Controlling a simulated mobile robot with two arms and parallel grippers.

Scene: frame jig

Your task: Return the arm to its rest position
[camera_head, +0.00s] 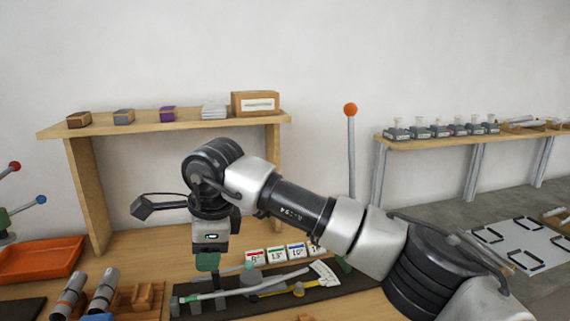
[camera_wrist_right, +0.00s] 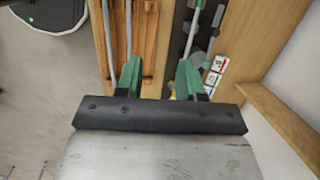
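My right arm reaches in from the lower right of the head view and bends down over the wooden bench. Its gripper (camera_head: 207,264) hangs above the bench near the left end of a dark tool mat (camera_head: 240,306). In the right wrist view the two green fingers of the right gripper (camera_wrist_right: 160,80) stand apart with nothing held between them. Whether the fingertips touch anything below is not clear. My left gripper is in neither view.
Rods and tools lie on the mat, with numbered tags (camera_head: 276,256) behind. Metal cylinders (camera_head: 103,290) and an orange tray (camera_head: 40,258) stand at left. A wooden shelf (camera_head: 180,126) rises behind the arm. A grey table with a white frame board (camera_head: 510,243) is at right.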

